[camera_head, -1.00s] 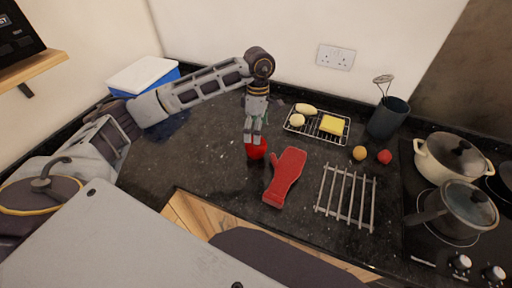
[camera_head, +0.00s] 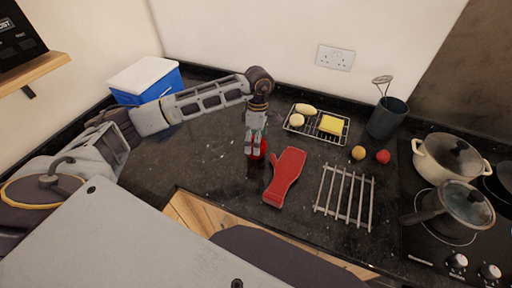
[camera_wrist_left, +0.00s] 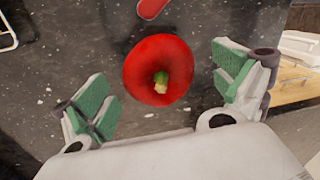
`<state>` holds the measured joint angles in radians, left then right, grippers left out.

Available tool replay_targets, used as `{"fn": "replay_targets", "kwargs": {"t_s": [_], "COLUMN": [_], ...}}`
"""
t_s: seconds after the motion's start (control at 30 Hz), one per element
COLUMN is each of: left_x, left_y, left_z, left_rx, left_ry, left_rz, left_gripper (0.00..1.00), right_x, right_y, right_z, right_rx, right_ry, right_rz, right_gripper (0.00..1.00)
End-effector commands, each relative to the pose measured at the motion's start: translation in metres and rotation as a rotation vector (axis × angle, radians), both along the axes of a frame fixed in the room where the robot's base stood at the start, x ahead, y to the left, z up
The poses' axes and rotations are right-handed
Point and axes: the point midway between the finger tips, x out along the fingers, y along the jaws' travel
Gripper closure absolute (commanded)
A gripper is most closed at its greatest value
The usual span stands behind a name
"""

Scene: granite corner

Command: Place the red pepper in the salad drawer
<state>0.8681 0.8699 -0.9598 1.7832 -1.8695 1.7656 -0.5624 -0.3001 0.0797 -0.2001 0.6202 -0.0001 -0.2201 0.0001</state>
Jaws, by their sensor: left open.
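The red pepper (camera_head: 262,148) is on the dark granite worktop, left of a red oven mitt, partly hidden behind my left gripper (camera_head: 255,153). In the left wrist view the pepper (camera_wrist_left: 158,70) shows its green stem toward the camera. My left gripper (camera_wrist_left: 165,92) is open, with one green-padded finger on each side of the pepper and a gap to both. I cannot tell for certain which thing is the salad drawer. My right gripper is out of view.
The red oven mitt (camera_head: 285,176) lies right of the pepper. A metal trivet (camera_head: 344,196), a rack with food (camera_head: 291,128), a dark utensil pot (camera_head: 388,118) and pans stand farther right. A blue box with white lid (camera_head: 146,80) stands back left.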

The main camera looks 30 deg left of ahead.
Motion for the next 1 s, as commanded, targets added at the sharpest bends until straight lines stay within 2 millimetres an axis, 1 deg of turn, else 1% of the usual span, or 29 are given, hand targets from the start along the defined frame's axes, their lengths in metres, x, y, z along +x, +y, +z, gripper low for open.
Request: {"fn": "replay_targets", "kwargs": {"t_s": [0.03,0.1,0.2,0.33,0.47,0.83,0.87,1.0], "left_x": [-0.001,-0.001,-0.002,-0.003,-0.003,-0.003,-0.003,-0.003], "left_y": [-0.001,-0.001,-0.001,-0.001,-0.001,-0.001,-0.001,-0.001], "left_z": [-0.004,-0.011,-0.022,-0.031,-0.034,-0.034,-0.034,-0.034], "left_rx": [0.000,0.000,0.000,-0.001,-0.002,-0.001,-0.001,-0.001], "left_ry": [0.002,0.003,0.001,0.001,0.000,0.000,0.000,-0.001], "left_rz": [0.000,0.000,0.001,0.000,0.000,0.000,0.000,0.000], "left_gripper": [0.03,0.03,0.03,0.03,0.03,0.03,0.04,0.22], "right_x": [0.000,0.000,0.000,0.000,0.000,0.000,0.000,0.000], "right_y": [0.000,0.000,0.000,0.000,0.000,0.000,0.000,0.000], "right_z": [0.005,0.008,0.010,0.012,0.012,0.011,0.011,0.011], "right_rx": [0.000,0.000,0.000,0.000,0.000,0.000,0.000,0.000], "right_ry": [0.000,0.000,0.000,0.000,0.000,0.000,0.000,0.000], "right_rz": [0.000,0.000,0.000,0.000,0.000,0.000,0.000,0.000], "right_gripper": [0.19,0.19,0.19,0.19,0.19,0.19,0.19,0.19]}}
